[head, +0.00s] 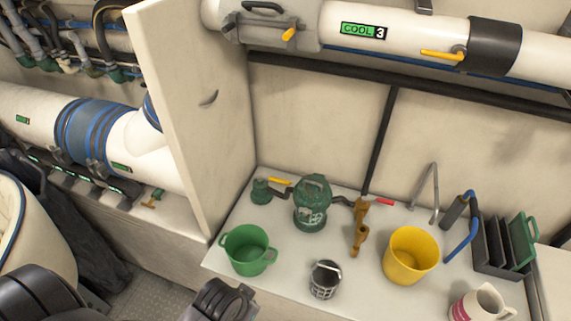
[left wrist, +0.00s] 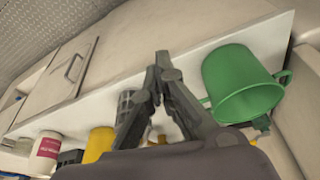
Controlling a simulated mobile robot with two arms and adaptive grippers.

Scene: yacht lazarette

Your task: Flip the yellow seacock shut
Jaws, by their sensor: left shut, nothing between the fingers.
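A small yellow lever (head: 280,181) sits at the back left of the white counter, beside a green valve body (head: 261,190) and left of the green strainer (head: 312,203). The lever points right, roughly along the back wall; whether it is open or shut I cannot tell. In the left wrist view the fingers of my left gripper (left wrist: 163,62) meet at the tips with nothing held, in front of the counter and beside the green mug (left wrist: 238,84). In the head view only a dark part of it shows at the bottom edge. My right gripper is not in view.
A white partition (head: 190,110) rises at left.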

